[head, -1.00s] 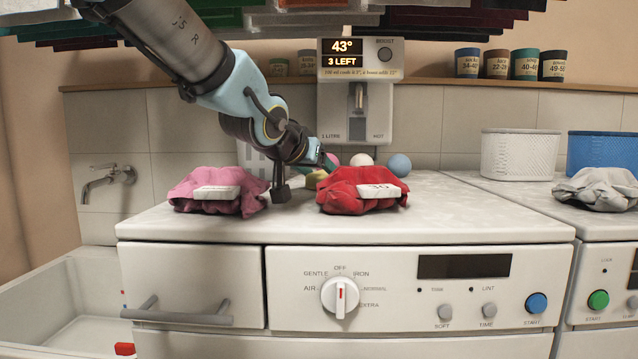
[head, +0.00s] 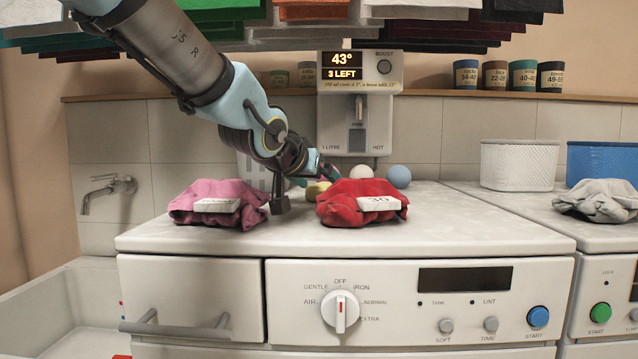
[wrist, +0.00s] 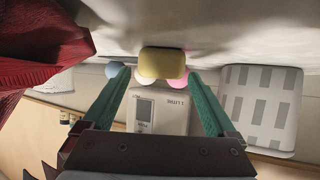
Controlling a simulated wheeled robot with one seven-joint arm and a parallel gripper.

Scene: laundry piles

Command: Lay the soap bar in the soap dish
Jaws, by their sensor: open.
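A yellow block (wrist: 163,62), which looks like the soap bar, lies on the pale top surface in the wrist view, just ahead of and between my fingertips. In the head view a small part of the yellow block (head: 314,189) shows behind the gap between the pink and red cloth piles. My gripper (wrist: 158,76) is open, with its teal fingers spread on either side of the block; I cannot tell whether they touch it. In the head view my gripper (head: 330,172) reaches down behind the red pile, which partly hides it. I cannot make out a soap dish.
A red cloth pile (head: 355,203) and a pink cloth pile (head: 205,203), each with a white tag, stand near the front. Several balls, including a blue one (head: 398,176), lie behind. A white dispenser (head: 358,105) hangs on the wall. A slotted white basket (wrist: 260,105) stands nearby.

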